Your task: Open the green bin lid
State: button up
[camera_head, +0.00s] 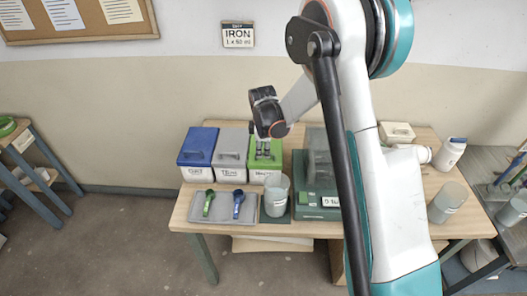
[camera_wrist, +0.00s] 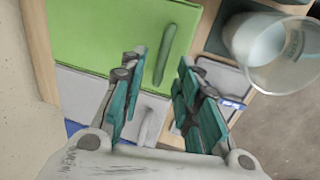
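The green-lidded bin (camera_head: 257,174) stands at the right end of a row of bins on the wooden table. Its flat green lid (camera_wrist: 100,30) looks shut and carries a raised green bar handle (camera_wrist: 182,45). My gripper (camera_head: 263,150) points down over this lid in the head view and hides part of it. In the wrist view my gripper (camera_wrist: 163,68) has its two teal fingers apart. The near end of the handle shows between the fingertips, with no visible contact. I cannot tell the height of the fingertips above the handle.
A grey-lidded bin (camera_head: 230,150) and a blue-lidded bin (camera_head: 198,145) stand left. In front are a tray (camera_head: 222,212) with green and blue scoops and a translucent bucket (camera_head: 276,198). A green scale (camera_head: 313,208) stands close on the right.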

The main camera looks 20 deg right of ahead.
jog(key=shift+w+f, duration=0.1)
jog(key=shift+f, duration=0.55)
grip_shut()
jog(key=shift+r, duration=0.1)
